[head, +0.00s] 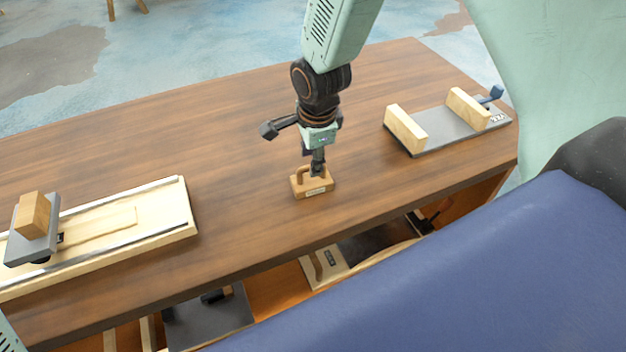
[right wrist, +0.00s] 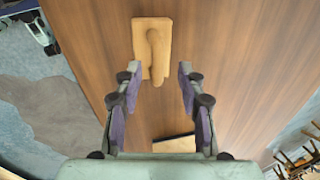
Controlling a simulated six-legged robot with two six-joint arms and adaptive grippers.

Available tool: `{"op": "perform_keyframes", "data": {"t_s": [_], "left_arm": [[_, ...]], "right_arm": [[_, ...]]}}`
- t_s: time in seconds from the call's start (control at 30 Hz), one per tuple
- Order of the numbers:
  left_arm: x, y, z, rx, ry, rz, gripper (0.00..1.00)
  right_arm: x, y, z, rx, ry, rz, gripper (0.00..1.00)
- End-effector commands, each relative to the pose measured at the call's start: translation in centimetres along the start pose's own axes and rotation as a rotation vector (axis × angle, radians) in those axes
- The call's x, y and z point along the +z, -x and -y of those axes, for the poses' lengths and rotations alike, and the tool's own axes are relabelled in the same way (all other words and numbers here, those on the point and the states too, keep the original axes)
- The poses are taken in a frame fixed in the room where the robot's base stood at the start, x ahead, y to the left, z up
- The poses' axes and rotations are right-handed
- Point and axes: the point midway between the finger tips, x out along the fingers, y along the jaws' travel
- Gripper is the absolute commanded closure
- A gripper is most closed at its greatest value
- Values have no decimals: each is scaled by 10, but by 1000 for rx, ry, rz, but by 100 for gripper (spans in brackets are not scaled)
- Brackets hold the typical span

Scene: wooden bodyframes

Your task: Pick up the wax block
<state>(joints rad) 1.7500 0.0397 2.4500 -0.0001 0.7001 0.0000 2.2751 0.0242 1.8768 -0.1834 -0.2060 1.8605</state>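My left gripper is not in view.
The wooden table (head: 235,130) is clear around the block. A pale wooden board with metal rails (head: 185,205) lies at left, bearing a grey carriage (head: 45,240) and wooden block. A grey plate (head: 440,132) with two upright wooden blocks sits at right. Items fill the shelf below.

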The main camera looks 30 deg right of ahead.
Motion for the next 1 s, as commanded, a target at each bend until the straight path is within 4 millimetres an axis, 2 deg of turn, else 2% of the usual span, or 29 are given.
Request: {"op": "perform_keyframes", "data": {"t_s": [0.1,0.23,0.57,1.0], "left_arm": [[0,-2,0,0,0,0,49],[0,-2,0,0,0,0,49],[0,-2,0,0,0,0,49],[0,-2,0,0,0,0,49]], "right_arm": [[-4,-20,-2,3,1,0,60],[-4,-36,-2,2,3,0,60],[-4,-42,-2,0,2,0,60],[-4,-42,-2,1,3,0,97]]}}
